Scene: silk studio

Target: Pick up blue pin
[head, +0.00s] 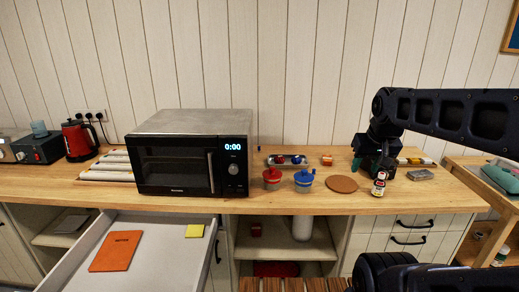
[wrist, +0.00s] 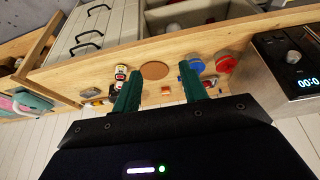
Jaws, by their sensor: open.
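A small shallow tray (head: 288,165) stands at the back of the wooden counter and holds small red and blue items. A small blue item (head: 295,159), perhaps the blue pin, lies in it; its shape is too small to tell. My gripper (head: 373,168) is above the counter to the right of the tray, apart from it. In the wrist view my gripper (wrist: 160,70) has two green fingers spread apart with nothing held between them. The tray is partly hidden behind one finger in that view.
A blue-lidded pot (head: 304,181) and a red-lidded pot (head: 272,180) stand in front of the tray. A brown round coaster (head: 341,184), a small bottle (head: 379,184) and an orange block (head: 327,160) are nearby. A microwave (head: 188,155) stands left. An open drawer (head: 150,255) juts out.

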